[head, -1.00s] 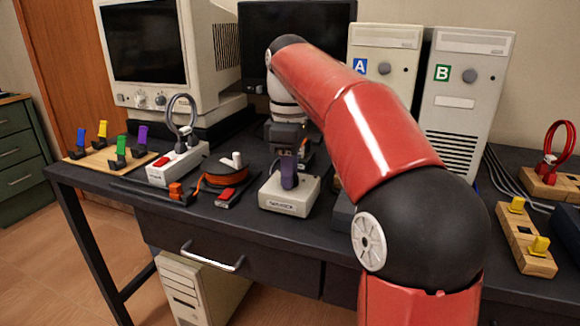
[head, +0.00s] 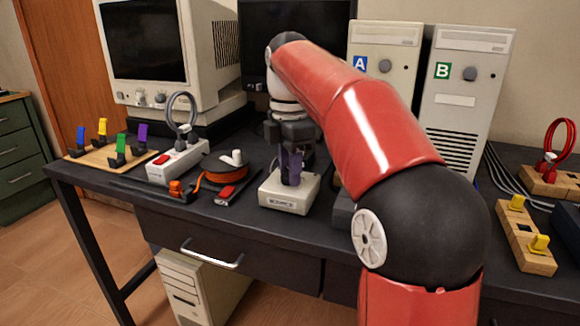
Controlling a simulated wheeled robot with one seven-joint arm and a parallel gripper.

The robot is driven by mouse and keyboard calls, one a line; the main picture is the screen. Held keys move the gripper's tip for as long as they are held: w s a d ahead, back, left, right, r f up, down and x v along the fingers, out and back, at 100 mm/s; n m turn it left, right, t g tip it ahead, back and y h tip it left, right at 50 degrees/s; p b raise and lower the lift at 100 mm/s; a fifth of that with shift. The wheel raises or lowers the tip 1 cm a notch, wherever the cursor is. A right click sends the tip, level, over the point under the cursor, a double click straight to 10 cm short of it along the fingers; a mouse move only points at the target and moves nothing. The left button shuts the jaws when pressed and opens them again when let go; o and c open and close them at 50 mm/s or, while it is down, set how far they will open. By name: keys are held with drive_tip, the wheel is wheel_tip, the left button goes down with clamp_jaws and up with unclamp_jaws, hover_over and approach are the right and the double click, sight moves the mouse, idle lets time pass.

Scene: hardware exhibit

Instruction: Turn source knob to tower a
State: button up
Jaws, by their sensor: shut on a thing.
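The source box (head: 290,198) is a small cream box with a printed label on its front face, near the front of the dark desk. A purple upright knob (head: 291,172) rises from its top. My gripper (head: 290,155) comes down over the knob from above and is shut on it. The fingertips partly hide the knob, and I cannot read its pointing direction. Tower A (head: 398,45), a cream computer case with a blue A label, stands at the back, partly behind my red arm. Tower B (head: 462,100), with a green B label, stands to its right.
Left of the box are an orange cable coil (head: 222,172), a white power strip (head: 177,162) and a wooden board (head: 115,157) with coloured switches. A cream monitor (head: 160,60) stands behind. A wooden block (head: 522,240) with yellow switches lies at right.

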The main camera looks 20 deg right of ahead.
idle(0.4)
drive_tip(key=o, duration=1)
drive_tip(key=shift+c, duration=0.2)
drive_tip(key=shift+r, duration=3.9)
drive_tip(key=shift+s, duration=0.1)
